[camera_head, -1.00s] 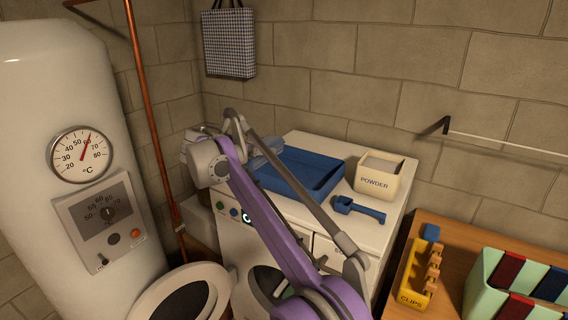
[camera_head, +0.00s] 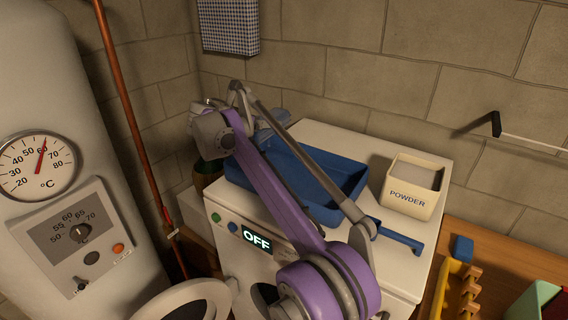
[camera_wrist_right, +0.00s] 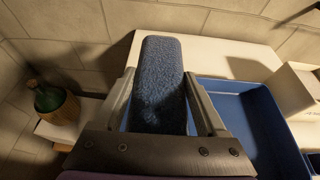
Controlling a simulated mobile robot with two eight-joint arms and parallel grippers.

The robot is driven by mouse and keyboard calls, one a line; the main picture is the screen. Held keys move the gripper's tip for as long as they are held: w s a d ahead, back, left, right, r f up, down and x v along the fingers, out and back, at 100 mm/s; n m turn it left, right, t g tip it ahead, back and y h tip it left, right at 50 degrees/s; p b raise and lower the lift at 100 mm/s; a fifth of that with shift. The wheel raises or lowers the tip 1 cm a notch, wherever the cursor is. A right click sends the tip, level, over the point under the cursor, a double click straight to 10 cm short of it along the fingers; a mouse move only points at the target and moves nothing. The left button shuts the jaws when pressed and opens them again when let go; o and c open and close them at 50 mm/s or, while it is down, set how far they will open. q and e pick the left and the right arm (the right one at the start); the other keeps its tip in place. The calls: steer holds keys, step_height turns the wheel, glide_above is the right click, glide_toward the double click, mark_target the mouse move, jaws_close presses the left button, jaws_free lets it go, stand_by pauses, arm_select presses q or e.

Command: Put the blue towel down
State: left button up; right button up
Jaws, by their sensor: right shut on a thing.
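The blue towel (camera_wrist_right: 160,75) is a folded, fuzzy blue piece in the right wrist view. My right gripper (camera_wrist_right: 160,85) is shut on it, with one finger at each side. The towel is over or near the white machine's top, left of the blue tray (camera_wrist_right: 268,125); I cannot tell if it touches the top. The arm hides most of the gripper there. My left gripper is not in view.
A white powder box (camera_head: 411,188) and a blue scoop (camera_head: 400,238) are on the washing machine (camera_head: 400,268), right of the tray. A bottle (camera_wrist_right: 55,102) stands low at the left. A white boiler (camera_head: 45,110) is at the left; a wooden table (camera_head: 505,262) is at the right.

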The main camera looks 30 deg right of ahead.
mark_target(265, 136)
steer(key=f, duration=0.4)
steer(key=shift+s+a+f, duration=0.15)
steer(key=shift+s+f, duration=0.1)
steer(key=shift+s, duration=0.05)
step_height(265, 136, down, 4)
steer(key=shift+w+b, duration=0.15)
steer(key=shift+b, duration=0.25)
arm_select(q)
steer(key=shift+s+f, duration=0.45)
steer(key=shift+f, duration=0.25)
arm_select(e)
steer(key=shift+f, duration=0.1)
steer(key=shift+f, duration=0.6)
steer(key=o, duration=1.3)
steer(key=shift+o, duration=0.2)
steer(key=shift+r, duration=0.7)
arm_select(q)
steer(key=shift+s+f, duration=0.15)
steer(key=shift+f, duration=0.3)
arm_select(e)
steer(key=v, duration=1.2)
